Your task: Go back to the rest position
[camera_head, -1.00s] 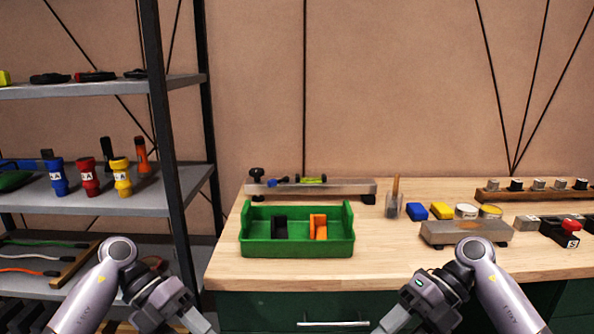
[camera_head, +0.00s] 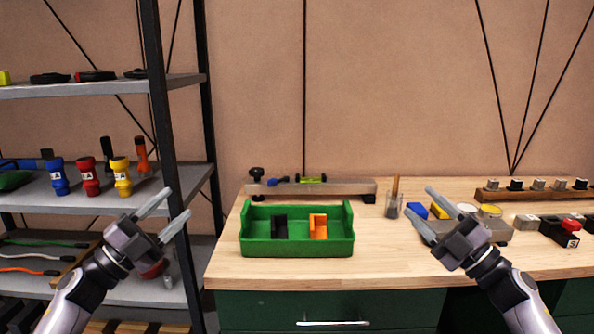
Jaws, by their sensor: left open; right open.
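My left gripper (camera_head: 165,216) is raised at the lower left, in front of the shelf rack. Its two fingers are spread, point up and to the right, and hold nothing. My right gripper (camera_head: 424,210) is raised at the right, in front of the workbench. Its two fingers are spread, point up and to the left, and hold nothing. The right gripper covers part of a grey block and of the blue and yellow items behind it.
A green tray (camera_head: 296,250) with a black and an orange piece stands on the wooden workbench (camera_head: 385,270). A glass (camera_head: 393,208), a grey block (camera_head: 499,236) and small parts are at the right.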

